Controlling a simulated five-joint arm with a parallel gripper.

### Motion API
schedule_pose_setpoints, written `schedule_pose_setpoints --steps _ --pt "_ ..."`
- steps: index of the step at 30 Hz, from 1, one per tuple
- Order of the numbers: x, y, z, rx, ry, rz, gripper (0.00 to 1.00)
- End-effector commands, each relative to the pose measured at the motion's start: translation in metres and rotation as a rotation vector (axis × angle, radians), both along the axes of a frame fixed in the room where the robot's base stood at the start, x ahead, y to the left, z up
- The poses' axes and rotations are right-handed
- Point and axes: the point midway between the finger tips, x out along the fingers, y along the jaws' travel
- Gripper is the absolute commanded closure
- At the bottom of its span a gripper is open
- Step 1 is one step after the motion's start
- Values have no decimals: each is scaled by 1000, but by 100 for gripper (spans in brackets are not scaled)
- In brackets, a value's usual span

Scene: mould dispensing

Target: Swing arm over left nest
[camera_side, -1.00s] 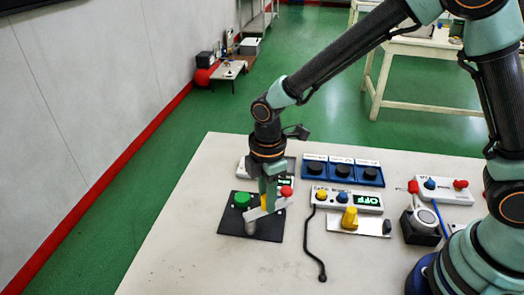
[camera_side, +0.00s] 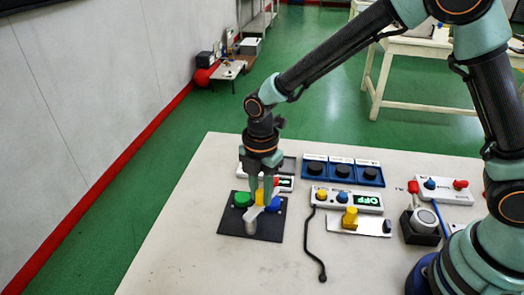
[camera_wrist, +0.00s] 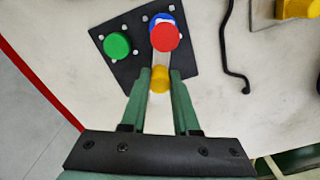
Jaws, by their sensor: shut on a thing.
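A black plate (camera_side: 234,226) carries a green nest (camera_side: 241,199) on the left and a blue nest (camera_side: 275,204) on the right. A pale swing arm (camera_side: 251,225) with a yellow knob (camera_side: 260,197) and a red head (camera_wrist: 165,38) is mounted on this plate. My gripper (camera_side: 262,189) points down and is shut on the yellow knob, which also shows between the fingers in the wrist view (camera_wrist: 160,80). In that view the red head covers most of the blue nest (camera_wrist: 160,20); the green nest (camera_wrist: 117,45) is uncovered.
A white box with a green display (camera_side: 347,198) stands to the right, with blue trays (camera_side: 342,173) behind it. A black cable (camera_side: 310,250) lies right of the plate. The front left of the table is clear.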

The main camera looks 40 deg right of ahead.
Motion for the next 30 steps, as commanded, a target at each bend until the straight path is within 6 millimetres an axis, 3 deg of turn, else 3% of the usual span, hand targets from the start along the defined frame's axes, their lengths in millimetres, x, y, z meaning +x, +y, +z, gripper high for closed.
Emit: schedule_pose_setpoints --steps 8,9,11,23,30 --pt "1 3 1 2 -6 4 100" --pt "1 3 1 2 -6 4 63" --pt "1 2 1 2 -6 3 41" --pt "1 1 5 1 -4 0 41" --pt "2 2 43 4 -8 1 41"
